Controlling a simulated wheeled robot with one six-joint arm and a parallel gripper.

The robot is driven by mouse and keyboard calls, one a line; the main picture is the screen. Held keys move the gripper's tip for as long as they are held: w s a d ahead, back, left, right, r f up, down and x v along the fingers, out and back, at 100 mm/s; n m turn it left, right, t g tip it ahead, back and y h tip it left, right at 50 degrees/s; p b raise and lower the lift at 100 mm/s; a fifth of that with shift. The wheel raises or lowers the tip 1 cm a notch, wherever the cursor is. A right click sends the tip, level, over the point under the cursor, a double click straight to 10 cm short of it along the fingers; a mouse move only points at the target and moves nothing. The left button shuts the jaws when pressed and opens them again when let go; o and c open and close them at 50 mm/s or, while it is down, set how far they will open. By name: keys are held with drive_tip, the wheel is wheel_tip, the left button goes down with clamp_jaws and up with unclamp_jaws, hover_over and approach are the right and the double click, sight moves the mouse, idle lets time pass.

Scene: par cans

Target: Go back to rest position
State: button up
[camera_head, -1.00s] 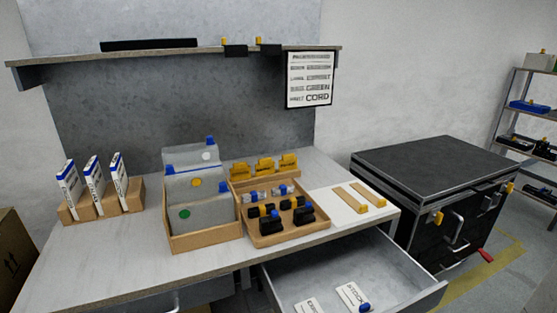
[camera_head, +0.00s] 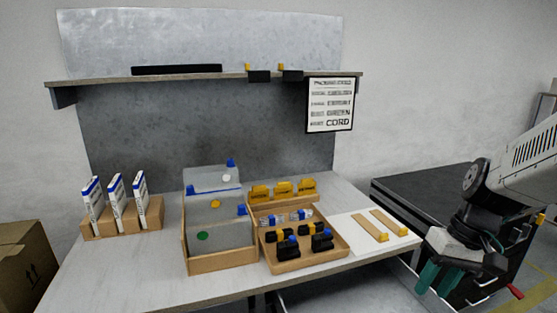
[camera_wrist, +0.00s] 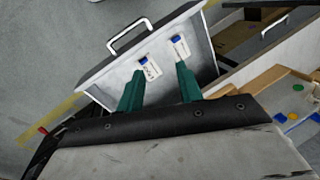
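My gripper (camera_head: 437,277) is at the lower right of the head view, in front of the black case and beside the workbench. Its two green fingers stand apart with nothing between them. In the wrist view the fingers (camera_wrist: 158,90) are also apart, over an open drawer (camera_wrist: 98,87). Two white labelled tags with blue ends, a left tag (camera_wrist: 146,71) and a right tag (camera_wrist: 180,47), lie in the drawer beyond the fingertips. Most of the drawer is out of the head view.
The workbench (camera_head: 130,265) bears a divider box (camera_head: 222,262), a wooden tray (camera_head: 338,262) of small parts, a white board with two wooden strips (camera_head: 365,228), and white boxes at left. A shelf (camera_head: 105,78) crosses above. A black case (camera_head: 400,190) stands at right.

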drive_tip(key=s+a+r+t+h, duration=0.2)
drive_tip(key=a+r+t, duration=0.1)
drive_tip(key=r, duration=0.3)
drive_tip(key=s+a+r+t+h, duration=0.1)
drive_tip(key=s+a+r+t, duration=0.15)
drive_tip(key=r, duration=0.45)
drive_tip(key=s+f+g, duration=0.4)
drive_tip(key=s, duration=0.3)
drive_tip(key=shift+a+f, duration=0.2)
drive_tip(key=shift+f, duration=0.15)
drive_tip(key=shift+s, duration=0.2)
